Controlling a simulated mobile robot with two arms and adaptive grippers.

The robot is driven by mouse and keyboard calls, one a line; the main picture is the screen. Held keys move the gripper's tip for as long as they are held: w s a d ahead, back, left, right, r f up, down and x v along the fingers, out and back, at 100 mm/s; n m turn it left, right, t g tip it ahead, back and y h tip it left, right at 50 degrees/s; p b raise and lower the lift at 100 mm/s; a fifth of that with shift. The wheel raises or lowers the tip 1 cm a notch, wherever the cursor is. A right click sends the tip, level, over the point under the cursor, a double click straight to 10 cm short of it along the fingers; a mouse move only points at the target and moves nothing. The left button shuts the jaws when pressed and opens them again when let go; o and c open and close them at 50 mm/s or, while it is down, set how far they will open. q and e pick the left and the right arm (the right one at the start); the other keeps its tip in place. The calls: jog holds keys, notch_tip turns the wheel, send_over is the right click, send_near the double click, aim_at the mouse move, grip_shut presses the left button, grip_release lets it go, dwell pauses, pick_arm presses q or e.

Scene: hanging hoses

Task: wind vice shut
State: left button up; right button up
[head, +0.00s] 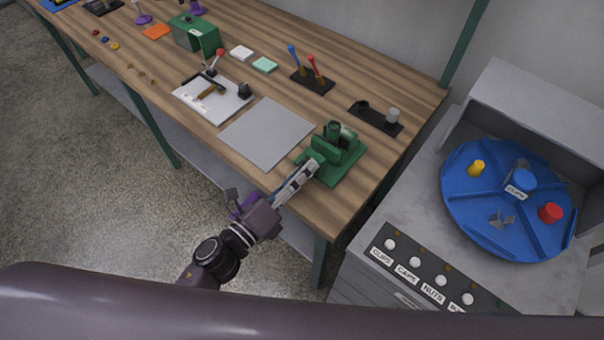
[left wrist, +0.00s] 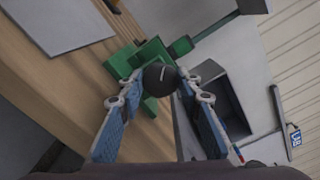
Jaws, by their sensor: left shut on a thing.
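The green vice (head: 333,152) stands on a green base plate at the near right corner of the wooden workbench. My left gripper (head: 310,168) reaches to the vice's near side. In the left wrist view, the gripper's fingers (left wrist: 160,88) are shut on a dark round knob (left wrist: 159,78), which sits in front of the green vice (left wrist: 138,60). The handle is mostly hidden in the head view. How far apart the vice jaws are is hard to tell. My right gripper is not in view.
A grey plate (head: 267,133) lies left of the vice. A black holder (head: 376,118) with a grey cylinder is behind it. A grey cabinet with a blue divided turntable (head: 505,232) stands to the right.

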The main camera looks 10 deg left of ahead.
pick_arm(q)
jog(key=shift+f+m+b, duration=0.15)
jog(key=shift+m+b, duration=0.3)
jog(key=shift+m, duration=0.75)
jog(key=o, duration=1.2)
jog(key=shift+c, duration=0.2)
jog(key=v, duration=1.2)
